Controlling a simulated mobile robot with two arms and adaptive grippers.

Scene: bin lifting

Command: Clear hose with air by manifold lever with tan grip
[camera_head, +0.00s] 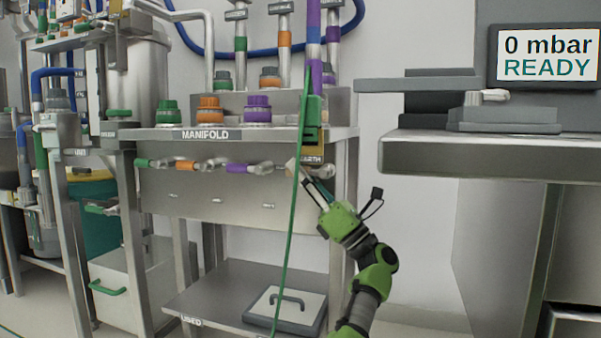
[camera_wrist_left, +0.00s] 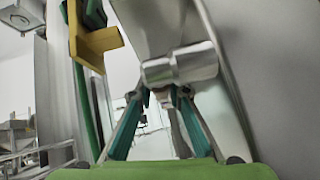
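The manifold (camera_head: 230,140) carries a row of metal levers along its front: one with a green grip (camera_head: 143,163), one orange (camera_head: 187,166), one purple (camera_head: 238,169). A pale tan grip (camera_head: 291,167) shows at the right end, partly behind the green hose (camera_head: 287,235). My left gripper (camera_head: 306,184) is just below and right of it. In the left wrist view its fingers (camera_wrist_left: 160,98) are apart, with a rounded metal fitting (camera_wrist_left: 180,65) just beyond and above the tips. Whether they touch it is unclear. My right gripper is not in view.
A yellow bracket (camera_head: 314,151) holds the hose end at the manifold's right edge; it also shows close beside the fingers in the left wrist view (camera_wrist_left: 96,48). A lower shelf (camera_head: 215,290) holds a lidded item (camera_head: 304,304). A screen (camera_head: 545,55) reads "0 mbar READY".

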